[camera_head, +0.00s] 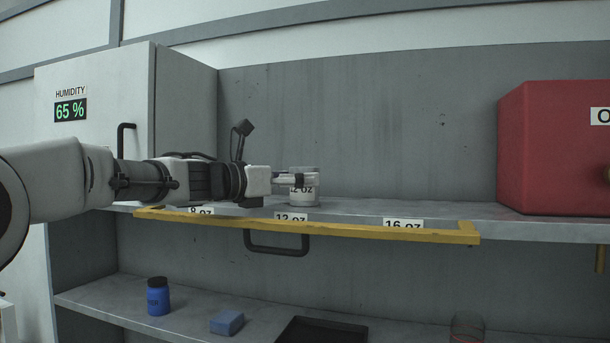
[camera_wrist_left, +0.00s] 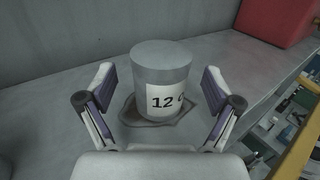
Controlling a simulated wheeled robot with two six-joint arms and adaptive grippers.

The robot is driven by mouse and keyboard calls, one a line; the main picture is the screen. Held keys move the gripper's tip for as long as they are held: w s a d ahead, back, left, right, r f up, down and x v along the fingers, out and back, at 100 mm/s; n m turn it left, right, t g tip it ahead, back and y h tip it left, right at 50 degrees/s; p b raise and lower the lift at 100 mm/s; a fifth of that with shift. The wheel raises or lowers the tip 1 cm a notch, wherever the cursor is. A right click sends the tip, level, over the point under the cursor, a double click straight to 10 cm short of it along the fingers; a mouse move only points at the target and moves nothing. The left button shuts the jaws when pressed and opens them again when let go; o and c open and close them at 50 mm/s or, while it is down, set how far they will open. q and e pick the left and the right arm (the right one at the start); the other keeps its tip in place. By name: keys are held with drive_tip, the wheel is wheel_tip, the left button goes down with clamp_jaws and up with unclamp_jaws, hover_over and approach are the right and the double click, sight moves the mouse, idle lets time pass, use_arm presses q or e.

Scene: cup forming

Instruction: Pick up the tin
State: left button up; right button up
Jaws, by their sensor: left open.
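The tin (camera_head: 304,189) is a small grey cylinder with a white label reading "12 oz". It stands upright on the upper shelf, above the 12 oz shelf tag. In the left wrist view the tin (camera_wrist_left: 161,80) stands between the two open fingers, a little ahead of them, with a gap on each side. My left gripper (camera_head: 297,181) reaches in from the left at the tin's height and partly covers its left side. In the wrist view the left gripper (camera_wrist_left: 165,108) is open and empty. A dark flat patch (camera_wrist_left: 130,113) lies under the tin. My right gripper is not visible.
A yellow rail (camera_head: 350,231) runs along the shelf's front edge. A red box (camera_head: 550,150) stands at right and a white cabinet (camera_head: 95,150) at left. The shelf right of the tin is clear. Below are a blue bottle (camera_head: 158,297) and blue block (camera_head: 227,322).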

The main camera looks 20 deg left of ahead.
use_arm(q)
drive_tip(key=x, duration=0.2)
drive_tip(key=shift+w+d+f, duration=0.1)
drive_tip(key=shift+w+d, duration=0.1)
drive_tip(key=shift+w, duration=0.05)
drive_tip(key=shift+s+a, duration=0.2)
drive_tip(key=shift+s, duration=0.05)
drive_tip(key=shift+c, duration=0.9)
drive_tip(key=shift+s+a, duration=0.15)
drive_tip(key=shift+s, duration=0.05)
drive_tip(key=c, duration=0.6)
drive_tip(key=shift+s, duration=0.1)
drive_tip(key=c, duration=0.5)
drive_tip(key=shift+w, duration=0.25)
drive_tip(key=shift+c, duration=0.2)
